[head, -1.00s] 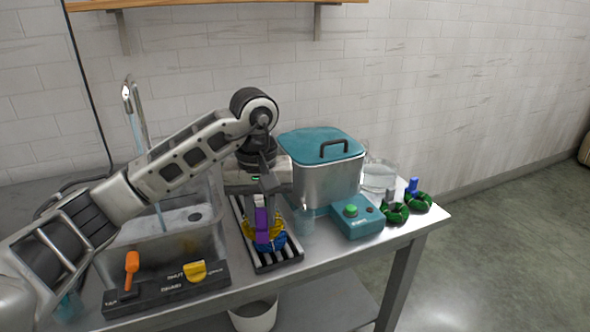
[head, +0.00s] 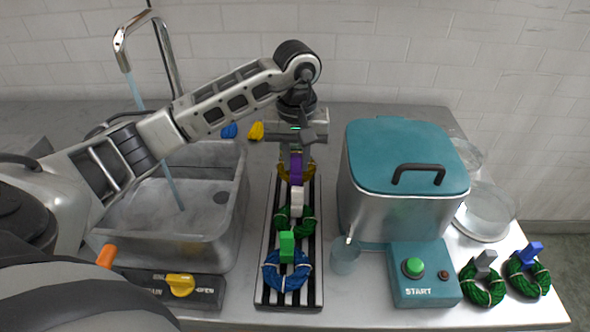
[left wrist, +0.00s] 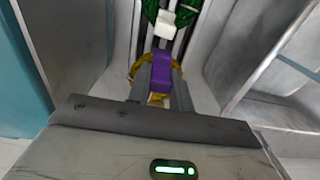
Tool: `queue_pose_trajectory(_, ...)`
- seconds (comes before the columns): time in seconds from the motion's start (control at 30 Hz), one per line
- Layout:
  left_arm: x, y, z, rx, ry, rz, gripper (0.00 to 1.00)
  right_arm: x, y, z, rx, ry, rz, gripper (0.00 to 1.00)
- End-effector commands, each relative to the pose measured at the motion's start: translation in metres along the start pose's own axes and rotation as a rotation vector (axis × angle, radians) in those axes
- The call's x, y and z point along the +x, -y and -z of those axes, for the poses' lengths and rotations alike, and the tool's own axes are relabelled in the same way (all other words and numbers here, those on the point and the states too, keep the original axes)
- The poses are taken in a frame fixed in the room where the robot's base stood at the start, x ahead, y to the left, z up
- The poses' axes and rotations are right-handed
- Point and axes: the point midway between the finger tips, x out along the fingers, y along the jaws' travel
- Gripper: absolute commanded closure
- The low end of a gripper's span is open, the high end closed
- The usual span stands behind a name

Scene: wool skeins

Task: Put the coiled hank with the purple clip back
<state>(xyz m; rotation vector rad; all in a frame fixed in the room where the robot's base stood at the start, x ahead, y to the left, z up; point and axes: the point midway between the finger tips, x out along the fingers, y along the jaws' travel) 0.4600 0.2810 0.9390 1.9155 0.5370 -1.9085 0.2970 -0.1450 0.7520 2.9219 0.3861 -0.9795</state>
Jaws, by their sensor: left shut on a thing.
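A yellow coiled hank (head: 282,173) with a purple clip (head: 296,168) is at the far end of the black-and-white slatted rack (head: 264,292). My left gripper (head: 296,158) is shut on the purple clip; the left wrist view shows the clip (left wrist: 162,72) between the fingers and the yellow hank (left wrist: 136,68) beneath it. The hank is at the slats; I cannot tell whether it rests fully on them. On the same rack, nearer, are a green hank with a white clip (head: 297,200) and a blue hank with a green clip (head: 287,246). My right gripper is not in view.
A sink (head: 228,240) with running water is left of the rack. A teal-lidded pot (head: 400,215), a small glass (head: 345,258) and a START box (head: 420,285) stand right. Two green hanks (head: 482,290) lie far right. Blue and yellow pieces (head: 256,131) lie behind.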

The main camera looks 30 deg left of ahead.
Motion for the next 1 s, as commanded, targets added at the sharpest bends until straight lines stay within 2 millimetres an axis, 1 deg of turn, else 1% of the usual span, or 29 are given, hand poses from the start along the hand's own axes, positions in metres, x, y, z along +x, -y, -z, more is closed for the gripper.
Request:
queue_pose_trajectory(0.17,0.014,0.002,0.000,-0.003,0.002,0.000,1.00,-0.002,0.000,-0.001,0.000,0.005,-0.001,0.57)
queue_pose_trajectory(0.3,0.034,0.002,-0.001,-0.003,0.004,0.001,1.00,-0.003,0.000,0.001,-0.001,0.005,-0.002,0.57)
queue_pose_trajectory(0.37,0.041,0.002,-0.001,-0.002,0.003,0.002,1.00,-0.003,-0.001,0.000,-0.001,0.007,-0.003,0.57)
queue_pose_trajectory(0.63,0.044,0.002,0.000,-0.002,-0.001,0.000,1.00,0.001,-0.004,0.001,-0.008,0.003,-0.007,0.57)
queue_pose_trajectory(0.73,0.048,0.002,0.001,-0.002,-0.002,0.001,1.00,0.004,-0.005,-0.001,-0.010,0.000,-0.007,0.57)
queue_pose_trajectory(0.77,0.047,0.002,0.000,-0.002,-0.001,0.000,0.76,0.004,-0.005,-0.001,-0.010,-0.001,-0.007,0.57)
queue_pose_trajectory(0.8,0.046,0.002,0.000,-0.002,-0.001,0.000,0.65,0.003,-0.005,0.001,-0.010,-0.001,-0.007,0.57)
queue_pose_trajectory(0.83,0.046,0.002,0.000,-0.002,-0.001,0.000,0.57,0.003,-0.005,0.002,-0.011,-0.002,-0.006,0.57)
queue_pose_trajectory(1.0,0.046,0.002,0.000,-0.002,-0.001,0.000,0.57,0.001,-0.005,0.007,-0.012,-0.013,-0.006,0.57)
